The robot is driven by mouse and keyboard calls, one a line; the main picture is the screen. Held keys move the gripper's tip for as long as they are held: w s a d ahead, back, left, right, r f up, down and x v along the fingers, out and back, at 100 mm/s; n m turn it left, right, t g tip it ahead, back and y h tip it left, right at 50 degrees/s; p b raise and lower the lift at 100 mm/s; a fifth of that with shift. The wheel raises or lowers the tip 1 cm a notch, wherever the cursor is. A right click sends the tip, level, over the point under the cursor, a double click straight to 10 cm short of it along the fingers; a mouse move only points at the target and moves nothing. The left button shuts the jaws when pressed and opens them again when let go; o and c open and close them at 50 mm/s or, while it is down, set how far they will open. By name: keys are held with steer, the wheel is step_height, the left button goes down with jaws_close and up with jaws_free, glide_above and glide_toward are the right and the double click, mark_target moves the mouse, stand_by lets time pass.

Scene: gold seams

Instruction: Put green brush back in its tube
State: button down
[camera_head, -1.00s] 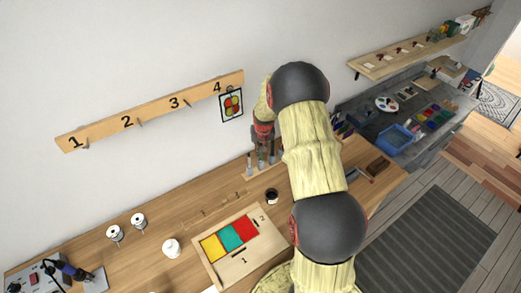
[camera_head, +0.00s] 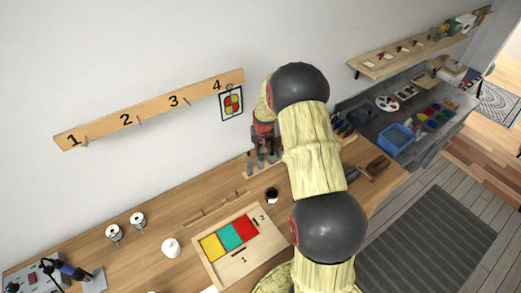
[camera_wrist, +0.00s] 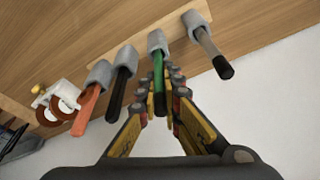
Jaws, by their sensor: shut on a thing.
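The green brush (camera_wrist: 159,88) stands with its lower end at the mouth of a grey tube (camera_wrist: 157,42) in the wrist view, in line with it. It appears to be inside the tube, but the depth is hidden. My gripper (camera_wrist: 164,82) is shut on the green brush's handle. In the head view my gripper (camera_head: 265,140) is above the tube rack (camera_head: 250,176), partly hidden by my arm, and the green brush cannot be made out clearly there.
In the wrist view a black-handled brush (camera_wrist: 118,90) and an orange one (camera_wrist: 88,108) stand in tubes to the left, and a dark-tipped brush (camera_wrist: 212,52) to the right. A dark cup (camera_head: 271,196) and a colour-panelled board (camera_head: 262,262) lie in front.

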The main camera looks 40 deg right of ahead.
steer(key=shift+f+b, duration=0.45)
steer(key=shift+f, duration=0.25)
steer(key=c, duration=1.9)
jaws_free()
steer(key=shift+o, duration=1.4)
steer(key=shift+o, duration=1)
steer(key=shift+r, duration=0.1)
step_height(320, 180, up, 7)
steer(key=p, duration=0.3)
